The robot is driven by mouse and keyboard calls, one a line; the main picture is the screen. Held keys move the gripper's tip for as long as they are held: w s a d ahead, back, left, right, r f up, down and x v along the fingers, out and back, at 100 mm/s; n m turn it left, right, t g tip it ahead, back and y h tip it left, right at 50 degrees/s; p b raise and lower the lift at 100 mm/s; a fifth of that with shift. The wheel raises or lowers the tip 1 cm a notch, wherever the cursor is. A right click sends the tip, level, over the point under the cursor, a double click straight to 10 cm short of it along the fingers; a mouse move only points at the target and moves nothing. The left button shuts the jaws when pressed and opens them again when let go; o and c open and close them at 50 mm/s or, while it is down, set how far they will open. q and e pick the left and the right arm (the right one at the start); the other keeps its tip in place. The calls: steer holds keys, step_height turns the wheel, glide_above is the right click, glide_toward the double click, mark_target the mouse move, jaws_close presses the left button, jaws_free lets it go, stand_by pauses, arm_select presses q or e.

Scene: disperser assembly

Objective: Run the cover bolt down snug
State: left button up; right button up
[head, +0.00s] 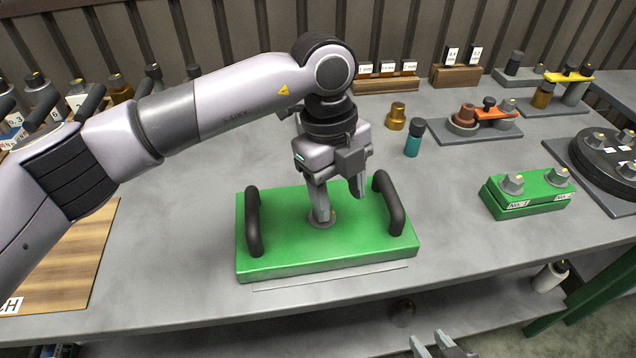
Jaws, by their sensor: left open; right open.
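The green cover plate (290,255) lies flat on the grey bench, with a black arched handle (253,222) at its left and another (389,203) at its right. A small brownish round bolt or collar (333,216) shows near the middle of the cover; most of it is hidden by my finger. My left gripper (340,207) points down over the cover, open. Its left finger comes down at the collar, and its right finger hangs further right and higher in the picture. I cannot tell whether it touches the bolt. My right gripper (440,346) is open and empty at the bottom edge, in front of the bench.
A brass part (396,116) and a teal bottle-like part (414,138) stand behind the cover. A green two-knob block (528,193) sits to the right, with a round black fixture (605,160) beyond. A wooden board (75,255) lies left. The bench between cover and green block is clear.

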arm_select(q)
steer(key=w+a, duration=0.1)
steer(key=w+a+r+t+y, duration=0.1)
steer(key=shift+w+a+r+n, duration=0.15)
steer(key=shift+w+a+n, duration=0.05)
steer(key=shift+w+n, duration=0.2)
steer(key=shift+w+a+y, duration=0.1)
steer(key=shift+a+y, duration=0.05)
steer(key=shift+y, duration=0.15)
step_height(320, 180, down, 7)
steer(key=shift+p, duration=0.55)
steer(key=c, duration=1.1)
